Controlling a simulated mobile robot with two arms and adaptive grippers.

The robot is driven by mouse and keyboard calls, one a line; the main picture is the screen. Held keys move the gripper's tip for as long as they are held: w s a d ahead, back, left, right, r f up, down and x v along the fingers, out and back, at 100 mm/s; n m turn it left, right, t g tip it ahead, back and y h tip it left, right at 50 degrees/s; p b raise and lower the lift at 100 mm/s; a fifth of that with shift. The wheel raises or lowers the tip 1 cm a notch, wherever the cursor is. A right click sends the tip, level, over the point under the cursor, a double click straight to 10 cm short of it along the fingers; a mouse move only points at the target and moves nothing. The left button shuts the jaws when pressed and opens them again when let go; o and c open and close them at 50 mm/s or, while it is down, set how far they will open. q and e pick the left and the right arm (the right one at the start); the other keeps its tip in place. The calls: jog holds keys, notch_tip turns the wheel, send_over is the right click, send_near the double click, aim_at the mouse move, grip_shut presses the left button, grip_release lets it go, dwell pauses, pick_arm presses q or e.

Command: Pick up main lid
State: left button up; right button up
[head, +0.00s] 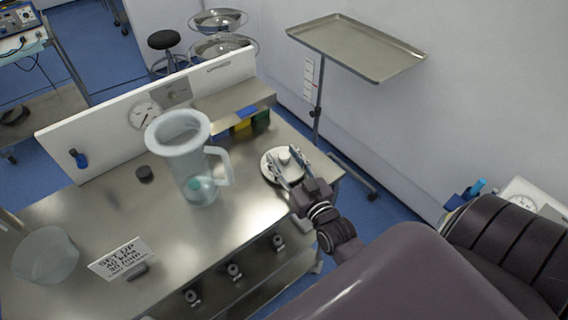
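The main lid looks like a round white disc (268,168) with a small raised knob at its middle. It lies on the right end of the steel table (240,215). My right gripper (286,161) is over the lid, its fingers spread apart to either side of the knob. I cannot tell whether the fingers touch the lid. A clear jug (179,160) with a handle and a little greenish content stands upright left of the lid. My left gripper is not in view.
A clear bowl (46,256), a setup sign (121,258) and a small dark cap (145,173) are on the left part of the table. A raised shelf (232,102) with a white back panel (110,122) runs behind. A tray stand (357,45) is beyond.

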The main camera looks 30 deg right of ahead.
jog(key=c, duration=1)
grip_shut()
jog(key=shift+r, duration=0.1)
